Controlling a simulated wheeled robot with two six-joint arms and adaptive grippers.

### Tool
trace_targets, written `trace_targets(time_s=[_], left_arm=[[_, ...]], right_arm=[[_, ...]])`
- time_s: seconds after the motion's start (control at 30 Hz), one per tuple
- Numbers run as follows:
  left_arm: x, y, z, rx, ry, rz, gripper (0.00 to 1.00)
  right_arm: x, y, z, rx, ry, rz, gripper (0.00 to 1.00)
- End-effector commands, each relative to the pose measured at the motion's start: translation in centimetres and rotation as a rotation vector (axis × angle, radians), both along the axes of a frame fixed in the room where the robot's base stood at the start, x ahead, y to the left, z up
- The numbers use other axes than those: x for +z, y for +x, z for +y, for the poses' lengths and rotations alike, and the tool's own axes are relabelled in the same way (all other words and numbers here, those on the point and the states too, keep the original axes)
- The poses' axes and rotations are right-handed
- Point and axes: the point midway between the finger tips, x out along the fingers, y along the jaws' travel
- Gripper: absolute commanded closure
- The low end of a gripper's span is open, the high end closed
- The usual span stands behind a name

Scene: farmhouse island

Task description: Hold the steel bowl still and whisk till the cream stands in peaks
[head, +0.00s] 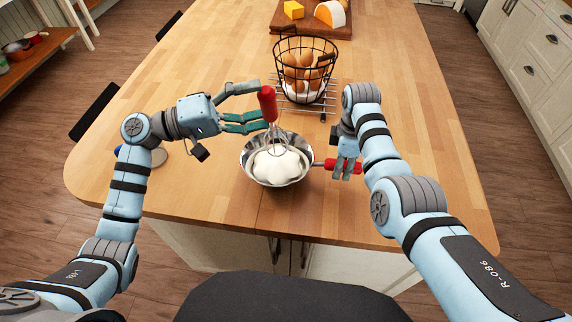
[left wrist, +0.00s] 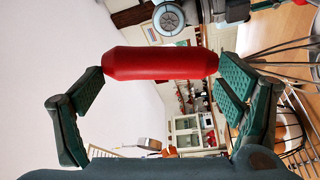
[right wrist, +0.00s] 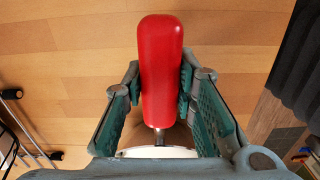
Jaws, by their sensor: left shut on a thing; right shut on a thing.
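The steel bowl (head: 247,152) stands on the wooden island top with white cream (head: 282,168) heaped in lumpy mounds inside. The whisk (head: 268,104) has a red handle, and its wire loops reach down into the cream. My left gripper (head: 264,106) is shut on the whisk handle, above the bowl. In the left wrist view the red whisk handle (left wrist: 160,64) lies between the fingers. My right gripper (head: 346,166) is shut on the bowl's red handle (head: 329,163), right of the bowl. That handle (right wrist: 160,70) fills the middle of the right wrist view. The whisk's lower tips are hidden in the cream.
A black wire basket (head: 305,62) of brown eggs stands on a wire rack just behind the bowl. A board (head: 340,33) with cheese lies at the far end. A round item (head: 158,157) is partly behind my left arm.

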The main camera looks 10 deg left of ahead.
Motion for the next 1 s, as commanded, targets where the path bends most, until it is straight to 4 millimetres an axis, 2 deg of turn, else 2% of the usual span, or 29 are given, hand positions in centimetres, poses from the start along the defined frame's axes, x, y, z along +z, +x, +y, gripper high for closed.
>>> trace_targets(time_s=[0.1, 0.2, 0.9, 0.93, 1.0], left_arm=[[1.5, 0.0, 0.0, 0.0, 0.002, -0.002, 0.41], [2.1, 0.0, 0.0, 0.0, 0.001, 0.0, 0.41], [2.1, 0.0, 0.0, 0.0, 0.0, 0.001, 0.41], [2.1, 0.0, 0.0, 0.0, 0.0, 0.001, 0.41], [2.1, 0.0, 0.0, 0.0, 0.0, 0.001, 0.41]], right_arm=[[0.0, 0.0, 0.0, 0.0, 0.0, 0.0, 1.0], [0.0, 0.0, 0.0, 0.0, 0.0, 0.0, 1.0], [0.0, 0.0, 0.0, 0.0, 0.001, 0.0, 1.0], [0.0, 0.0, 0.0, 0.0, 0.001, 0.0, 0.71], [0.0, 0.0, 0.0, 0.0, 0.001, 0.0, 0.6]])
